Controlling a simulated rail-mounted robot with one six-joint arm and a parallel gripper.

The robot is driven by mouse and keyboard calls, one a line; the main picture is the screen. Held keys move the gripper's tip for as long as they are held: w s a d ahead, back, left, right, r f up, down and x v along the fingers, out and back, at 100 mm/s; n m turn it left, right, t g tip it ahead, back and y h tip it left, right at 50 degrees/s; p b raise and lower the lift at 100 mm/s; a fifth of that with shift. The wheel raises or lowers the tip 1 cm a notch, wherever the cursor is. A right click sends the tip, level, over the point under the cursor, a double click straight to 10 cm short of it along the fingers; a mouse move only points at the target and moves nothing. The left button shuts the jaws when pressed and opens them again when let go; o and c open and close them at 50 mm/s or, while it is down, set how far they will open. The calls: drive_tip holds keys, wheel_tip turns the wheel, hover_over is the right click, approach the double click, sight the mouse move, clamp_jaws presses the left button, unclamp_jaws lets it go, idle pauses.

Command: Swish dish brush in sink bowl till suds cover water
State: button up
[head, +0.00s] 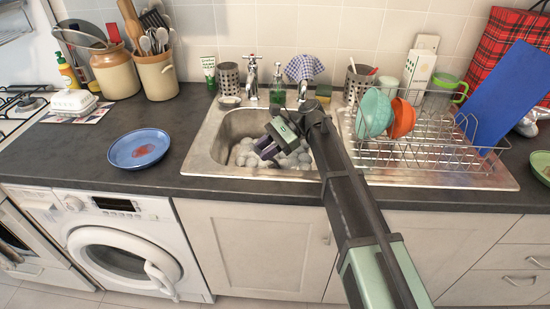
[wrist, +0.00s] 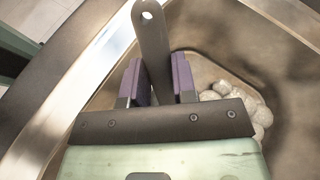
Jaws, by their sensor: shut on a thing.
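My gripper (head: 267,146) is down inside the steel sink bowl (head: 213,140) in the head view. In the wrist view my gripper (wrist: 160,85) has its two purple-padded fingers shut on the grey handle of the dish brush (wrist: 152,40), which has a hole at its end. The brush head is hidden. My arm hides the right part of the bowl, and I cannot tell how much water is uncovered.
A wire dish rack (head: 430,155) with a teal bowl (head: 374,112) and an orange bowl (head: 402,118) stands right of the sink. Taps (head: 252,80) and a green bottle (head: 278,88) stand behind it. A blue plate (head: 139,146) lies left, with clear counter around it.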

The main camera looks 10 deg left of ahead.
drive_tip(key=s+a, duration=0.1)
drive_tip(key=a, duration=0.7)
drive_tip(key=w+d, duration=0.1)
drive_tip(key=d, duration=1.3)
drive_tip(key=shift+w, duration=0.4)
drive_tip(key=shift+a, duration=0.15)
drive_tip(key=s+a, duration=0.2)
drive_tip(key=a, duration=1.1)
drive_tip(key=shift+a, duration=0.35)
